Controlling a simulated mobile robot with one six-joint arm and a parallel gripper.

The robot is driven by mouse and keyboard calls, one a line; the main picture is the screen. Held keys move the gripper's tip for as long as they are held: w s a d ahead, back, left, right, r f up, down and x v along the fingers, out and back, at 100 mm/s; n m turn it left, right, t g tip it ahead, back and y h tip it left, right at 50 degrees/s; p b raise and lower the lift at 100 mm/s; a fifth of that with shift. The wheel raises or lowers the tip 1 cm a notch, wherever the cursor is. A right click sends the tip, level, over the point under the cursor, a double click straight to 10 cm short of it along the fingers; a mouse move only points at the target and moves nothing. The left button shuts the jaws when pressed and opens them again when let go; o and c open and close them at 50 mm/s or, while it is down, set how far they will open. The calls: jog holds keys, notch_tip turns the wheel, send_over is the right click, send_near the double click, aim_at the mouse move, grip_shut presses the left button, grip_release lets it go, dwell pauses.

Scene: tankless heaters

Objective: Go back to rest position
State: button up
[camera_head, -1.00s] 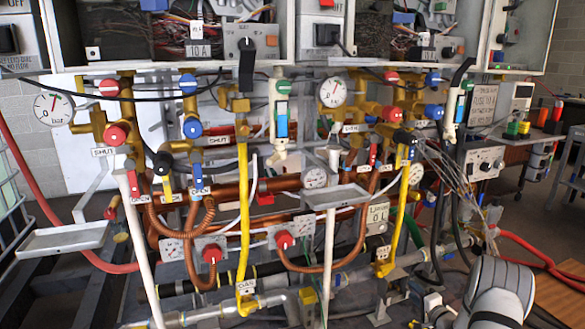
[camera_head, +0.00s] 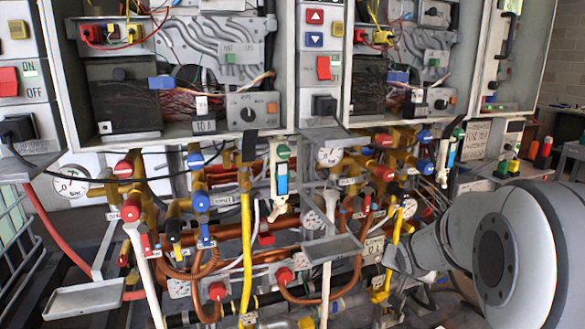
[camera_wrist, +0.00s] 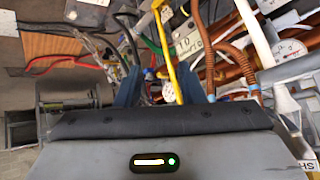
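My gripper (camera_wrist: 161,84) shows in the wrist view with two dark blue fingers set apart. It is open, and nothing is seen held between them. A yellow pipe (camera_wrist: 172,55) passes behind the gap; I cannot tell how far off it is. In the head view my pale grey arm fills the lower right and reaches left toward the right-hand yellow pipe (camera_head: 395,240); the fingertips are not clear there. The open heater cabinets (camera_head: 185,80) stand above the pipework.
Copper pipes, red and blue valve handles and gauges (camera_head: 72,182) crowd the middle. Small metal trays (camera_head: 332,249) stick out in front, one at the lower left (camera_head: 88,298). A bench with coloured items (camera_head: 543,153) stands at the far right.

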jog(key=s+a+r+n+g+p, duration=0.2)
jog(key=s+a+r, duration=0.1)
jog(key=s, duration=0.6)
jog(key=s+a+r+n+g+y+p, duration=0.1)
jog(key=s+a+r+n+p, duration=0.1)
jog(key=s, duration=0.6)
jog(key=s+a+r+n+g+y+p, duration=0.1)
jog(key=s+a+r+n+g+p, duration=0.1)
jog(key=s+a+r, duration=0.3)
jog(key=s+a+p, duration=0.1)
jog(key=s+a, duration=0.1)
jog(key=s, duration=0.2)
jog(key=shift+s+r+g, duration=0.2)
jog(key=shift+s+g, duration=0.1)
jog(key=shift+s, duration=0.05)
